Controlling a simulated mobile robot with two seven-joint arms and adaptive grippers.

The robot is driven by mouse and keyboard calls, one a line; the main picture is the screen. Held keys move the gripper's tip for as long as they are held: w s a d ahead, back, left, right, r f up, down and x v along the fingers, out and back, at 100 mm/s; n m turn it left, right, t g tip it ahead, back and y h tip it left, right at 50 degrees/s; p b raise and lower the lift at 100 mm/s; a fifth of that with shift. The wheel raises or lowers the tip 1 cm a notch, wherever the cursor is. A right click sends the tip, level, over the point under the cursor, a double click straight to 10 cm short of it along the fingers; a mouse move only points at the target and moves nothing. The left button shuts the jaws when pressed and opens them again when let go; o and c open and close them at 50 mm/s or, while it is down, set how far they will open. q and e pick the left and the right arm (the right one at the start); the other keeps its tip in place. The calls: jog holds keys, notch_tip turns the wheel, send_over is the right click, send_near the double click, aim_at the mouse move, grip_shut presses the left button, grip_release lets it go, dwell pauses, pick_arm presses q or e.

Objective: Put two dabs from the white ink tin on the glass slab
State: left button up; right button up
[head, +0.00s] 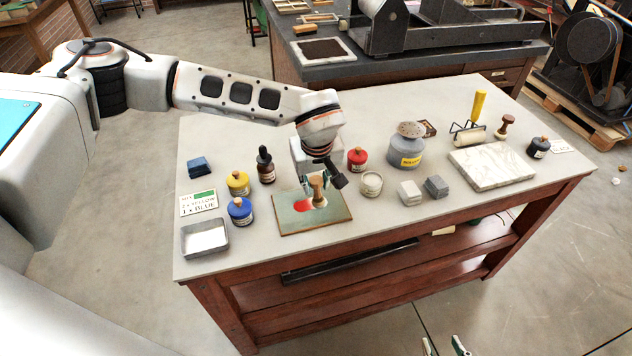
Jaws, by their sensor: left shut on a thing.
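The glass slab (290,222) is a pale green plate with a brown edge near the table's front, with a red patch of ink on it. My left gripper (318,184) is over the slab, shut on a dabber with a brown wooden handle (318,192). The dabber stands roughly upright beside the red patch; I cannot tell whether it touches the glass. The white ink tin (371,184) stands just right of the slab, with a pale top. My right gripper (444,346) shows only as two fingertips, apart, at the bottom edge.
Red (357,159), yellow (238,184) and blue (240,211) tins and a dropper bottle (265,165) stand around the slab. A mix card (199,203) and metal tray (224,236) lie left. A solvent can (405,150), grey blocks and a marble slab (492,167) are right.

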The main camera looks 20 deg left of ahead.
pick_arm(q)
jog(key=shift+r+p, duration=1.65)
jog(key=shift+r, duration=0.7)
jog(key=shift+r+p, duration=0.5)
jog(key=shift+r, duration=0.55)
